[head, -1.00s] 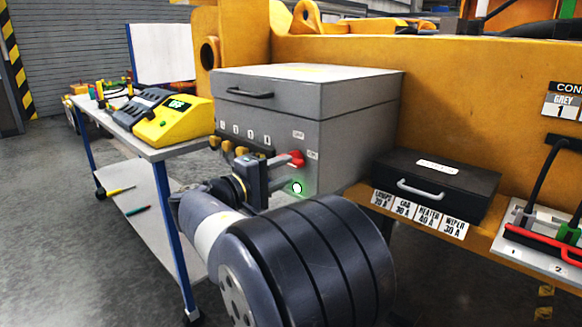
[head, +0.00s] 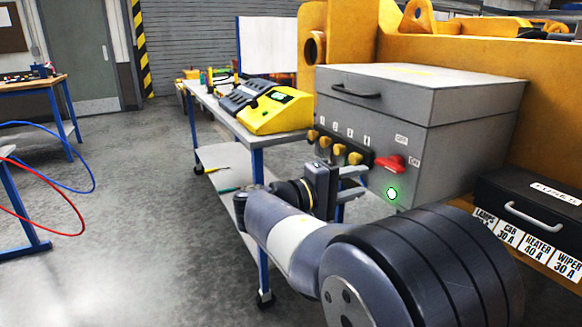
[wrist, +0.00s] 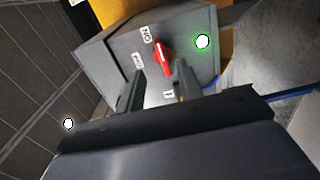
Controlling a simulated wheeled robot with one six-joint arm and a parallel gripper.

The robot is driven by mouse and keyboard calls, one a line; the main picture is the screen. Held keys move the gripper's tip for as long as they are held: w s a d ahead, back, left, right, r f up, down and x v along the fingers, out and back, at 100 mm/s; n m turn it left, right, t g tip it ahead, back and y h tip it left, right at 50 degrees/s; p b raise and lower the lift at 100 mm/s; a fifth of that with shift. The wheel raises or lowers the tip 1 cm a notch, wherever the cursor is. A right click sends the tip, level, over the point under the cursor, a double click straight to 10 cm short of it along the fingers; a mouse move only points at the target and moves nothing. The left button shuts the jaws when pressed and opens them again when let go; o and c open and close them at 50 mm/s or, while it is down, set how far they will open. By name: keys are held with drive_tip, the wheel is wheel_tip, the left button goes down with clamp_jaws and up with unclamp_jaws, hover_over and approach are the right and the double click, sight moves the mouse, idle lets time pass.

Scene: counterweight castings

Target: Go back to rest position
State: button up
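My gripper (head: 352,182) is in front of the grey control box (head: 455,150), below and left of its red rotary switch (head: 390,164). In the wrist view my gripper (wrist: 155,78) has its two fingers apart with nothing between them. The red switch (wrist: 163,52) is just beyond the fingertips, and I see no contact. The switch has ON and OFF labels beside it. A lit green lamp (head: 392,193) is below the switch, and it also shows in the wrist view (wrist: 203,41).
A cart (head: 256,139) with a yellow meter (head: 268,112) stands behind my arm. A black fuse case (head: 535,205) is at right. A blue-legged table (head: 38,86) and red and blue hoses (head: 60,215) are at left. Grey floor (head: 150,220) is clear between.

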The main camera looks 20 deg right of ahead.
sight(393, 172)
drive_tip(key=d, duration=0.7)
drive_tip(key=d+b, duration=0.1)
drive_tip(key=d, duration=0.2)
drive_tip(key=shift+w+d, duration=0.25)
drive_tip(key=shift+w, duration=0.1)
drive_tip(key=shift+r, duration=0.1)
drive_tip(key=shift+a, duration=0.1)
